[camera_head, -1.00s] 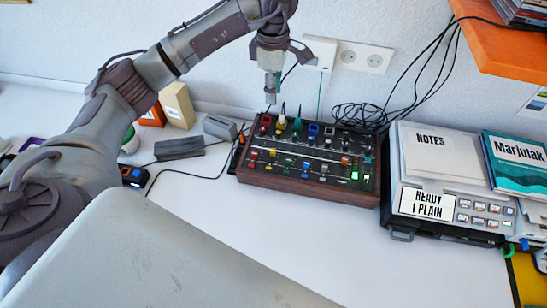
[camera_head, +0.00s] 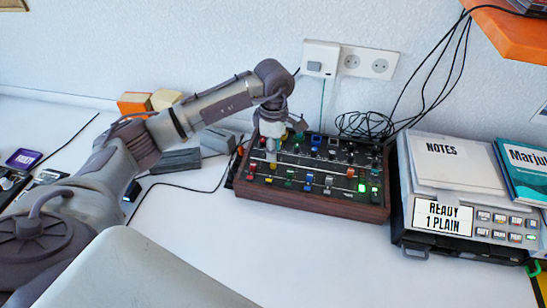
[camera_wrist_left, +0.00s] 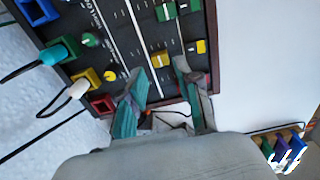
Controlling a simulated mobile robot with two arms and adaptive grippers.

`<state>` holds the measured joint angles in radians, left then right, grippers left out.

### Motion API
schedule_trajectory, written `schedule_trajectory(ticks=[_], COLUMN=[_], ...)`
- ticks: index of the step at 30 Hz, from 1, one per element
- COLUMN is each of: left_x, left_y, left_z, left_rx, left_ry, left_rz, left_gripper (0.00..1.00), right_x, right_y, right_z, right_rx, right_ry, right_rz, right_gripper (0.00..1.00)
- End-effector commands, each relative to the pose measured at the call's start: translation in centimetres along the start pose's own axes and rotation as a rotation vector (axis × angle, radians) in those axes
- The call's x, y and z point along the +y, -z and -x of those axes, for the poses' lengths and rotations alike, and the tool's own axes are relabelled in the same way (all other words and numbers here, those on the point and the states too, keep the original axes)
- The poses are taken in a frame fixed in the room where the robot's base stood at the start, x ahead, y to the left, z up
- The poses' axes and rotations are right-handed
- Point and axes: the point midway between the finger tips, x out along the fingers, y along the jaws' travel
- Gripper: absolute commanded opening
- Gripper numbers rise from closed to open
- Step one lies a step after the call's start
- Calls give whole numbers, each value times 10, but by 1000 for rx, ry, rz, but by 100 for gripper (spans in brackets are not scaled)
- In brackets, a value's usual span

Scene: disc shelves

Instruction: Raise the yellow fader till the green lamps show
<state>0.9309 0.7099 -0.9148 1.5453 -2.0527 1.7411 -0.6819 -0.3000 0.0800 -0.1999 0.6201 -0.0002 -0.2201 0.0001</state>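The dark control panel with wooden sides (camera_head: 310,203) stands on the white table. In the left wrist view, a yellow fader cap (camera_wrist_left: 160,59) sits just beyond my left gripper's fingertips (camera_wrist_left: 158,76). The fingers are apart with nothing between them; I cannot tell whether they touch the cap. A second small yellow cap (camera_wrist_left: 201,46) lies to its right. In the head view, my left gripper (camera_head: 271,151) is low over the panel's left part and hides some controls. A green lamp (camera_head: 362,188) glows at the panel's right front. My right gripper is not in view.
Black cables hang behind the panel. White table in front is clear.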

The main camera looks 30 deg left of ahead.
Motion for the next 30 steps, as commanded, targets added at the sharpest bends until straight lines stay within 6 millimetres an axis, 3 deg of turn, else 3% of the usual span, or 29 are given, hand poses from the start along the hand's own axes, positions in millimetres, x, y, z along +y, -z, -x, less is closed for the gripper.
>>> schedule_trajectory(ticks=[7,19,20,26,30], left_x=[0,0,0,0,0], left_y=[0,0,0,0,0], left_z=[-36,-45,-45,-45,-45], left_rx=[0,0,0,0,0], left_ry=[1,-1,-1,-1,-1], left_rz=[0,-1,-1,-1,-1], left_gripper=[33,33,32,0,0], right_x=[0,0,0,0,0], right_y=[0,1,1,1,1], right_z=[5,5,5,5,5], right_rx=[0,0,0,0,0], right_ry=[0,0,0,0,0], right_rz=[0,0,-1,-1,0], right_gripper=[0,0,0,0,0])
